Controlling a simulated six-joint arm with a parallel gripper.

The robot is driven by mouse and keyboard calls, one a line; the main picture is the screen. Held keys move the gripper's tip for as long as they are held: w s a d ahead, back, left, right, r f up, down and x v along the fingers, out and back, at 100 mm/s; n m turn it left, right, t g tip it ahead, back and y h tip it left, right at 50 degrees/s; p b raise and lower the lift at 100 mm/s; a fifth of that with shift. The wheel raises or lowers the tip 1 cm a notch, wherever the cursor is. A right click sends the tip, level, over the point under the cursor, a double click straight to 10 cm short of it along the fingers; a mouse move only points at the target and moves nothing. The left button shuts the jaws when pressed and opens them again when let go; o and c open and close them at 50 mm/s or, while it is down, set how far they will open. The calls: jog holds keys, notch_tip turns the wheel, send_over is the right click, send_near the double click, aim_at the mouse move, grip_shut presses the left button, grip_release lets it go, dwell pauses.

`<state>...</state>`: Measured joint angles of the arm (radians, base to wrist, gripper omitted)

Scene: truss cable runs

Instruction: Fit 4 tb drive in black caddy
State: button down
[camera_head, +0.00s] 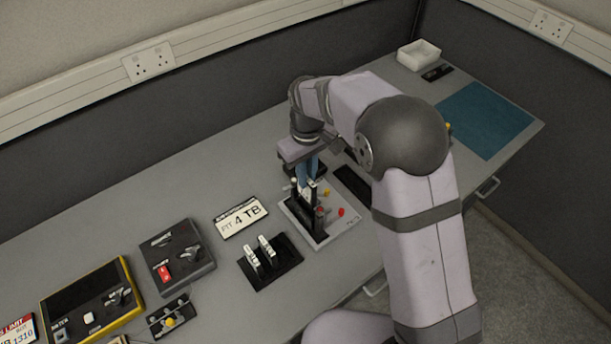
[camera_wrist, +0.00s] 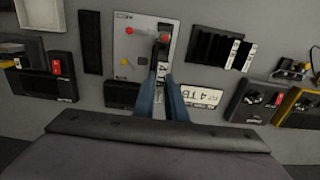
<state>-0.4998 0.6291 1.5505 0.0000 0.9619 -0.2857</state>
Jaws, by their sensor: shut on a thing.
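My gripper (camera_head: 310,178) points down over a light grey plate (camera_head: 345,222) and is shut on a dark, narrow piece with a white label, which looks like a drive (camera_head: 312,192). In the wrist view, the blue fingers (camera_wrist: 163,92) close on it near the plate's lower edge. A black upright part, apparently the caddy (camera_head: 318,222), stands on the plate directly at the held drive. I cannot tell whether the drive is inside it or only above it. A black rack (camera_head: 284,272) left of the plate holds two white-labelled drives (camera_head: 259,253). A sign reads "FIT 4 TB" (camera_head: 241,218).
The plate carries red and yellow knobs. A dark grey switch box (camera_head: 178,258) and a yellow-edged box (camera_head: 92,300) stand to the left. A white tray (camera_head: 418,54) and a blue mat (camera_head: 485,120) lie at the far right. Bare table shows behind the sign.

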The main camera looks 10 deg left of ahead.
aim_at(307, 196)
jog(key=shift+f+b, duration=1.45)
jog(key=shift+f, duration=0.45)
jog(key=shift+p, duration=0.4)
jog(key=shift+f, duration=0.25)
jog(key=shift+f+b, duration=0.3)
jog(key=shift+f, duration=0.05)
jog(key=shift+f, duration=0.25)
dwell(0.5)
jog(key=shift+f, duration=0.3)
jog(key=shift+f+b, duration=0.3)
jog(key=shift+b, duration=0.1)
dwell(0.3)
jog(key=shift+f+b, duration=0.55)
jog(key=shift+f, duration=0.45)
jog(key=shift+f, duration=0.35)
